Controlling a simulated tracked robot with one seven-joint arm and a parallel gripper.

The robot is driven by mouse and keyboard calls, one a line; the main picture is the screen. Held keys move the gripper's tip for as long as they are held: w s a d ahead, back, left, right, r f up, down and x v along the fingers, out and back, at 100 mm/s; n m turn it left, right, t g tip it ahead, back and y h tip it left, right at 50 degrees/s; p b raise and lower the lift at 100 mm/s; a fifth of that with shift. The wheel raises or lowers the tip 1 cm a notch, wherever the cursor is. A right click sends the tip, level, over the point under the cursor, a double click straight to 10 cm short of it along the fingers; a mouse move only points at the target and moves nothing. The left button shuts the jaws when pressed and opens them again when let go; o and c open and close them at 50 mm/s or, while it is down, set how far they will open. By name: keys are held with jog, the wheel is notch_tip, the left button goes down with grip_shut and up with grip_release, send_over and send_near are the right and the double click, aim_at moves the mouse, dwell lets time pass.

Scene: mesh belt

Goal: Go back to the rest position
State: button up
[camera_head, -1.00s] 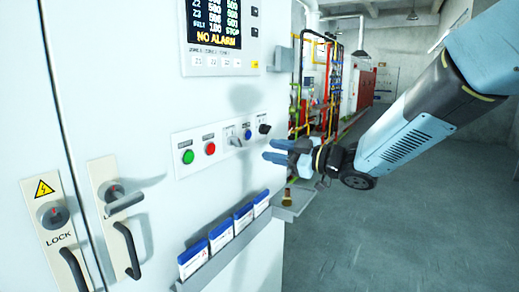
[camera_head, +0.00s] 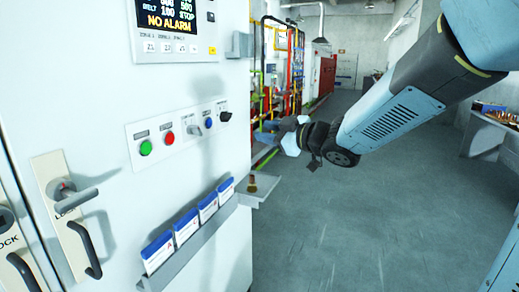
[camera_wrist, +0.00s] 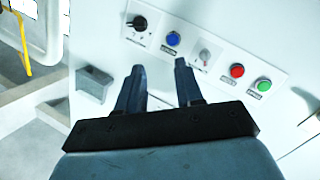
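My gripper (camera_head: 268,132) is in the middle of the head view, right of the control cabinet (camera_head: 150,90), with my arm reaching in from the upper right. In the wrist view my gripper (camera_wrist: 157,80) shows two dark blue fingers spread apart with nothing between them. The fingers point toward the cabinet's button panel (camera_wrist: 215,50). The panel carries a green button (camera_head: 146,147), a red button (camera_head: 168,138), a grey selector (camera_head: 194,131), a blue button (camera_head: 208,123) and a black knob (camera_head: 226,116). The fingertips appear apart from the panel.
A rack of cards (camera_head: 190,237) and a small shelf (camera_head: 259,187) stick out from the cabinet. Door handles (camera_head: 82,245) are at the left. Coloured pipes (camera_head: 283,65) stand behind. A bench (camera_head: 490,130) is at the right. The grey floor (camera_head: 370,220) between is clear.

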jog(key=s+d+m+t+h, duration=0.1)
jog(key=s+d+m+h, duration=0.1)
jog(key=d+m+h, duration=0.55)
jog(key=s+d+m+t+h, duration=0.1)
jog(key=s+d+m+h, duration=0.2)
jog(key=d, duration=0.7)
jog(key=s+d+f+m+g+h, duration=0.1)
jog(key=s+d+f+m+g, duration=0.1)
jog(key=s, duration=0.7)
jog(key=s+d+f+m+g+h, duration=0.1)
jog(key=s+d+f+m+g, duration=0.1)
jog(key=s, duration=0.7)
notch_tip(320, 180, down, 2)
jog(key=m+g, duration=0.1)
jog(key=g, duration=0.2)
jog(key=shift+s+d+f+g, duration=0.15)
jog(key=shift+s+f+g, duration=0.1)
jog(key=shift+s+g, duration=0.15)
jog(key=shift+m, duration=0.25)
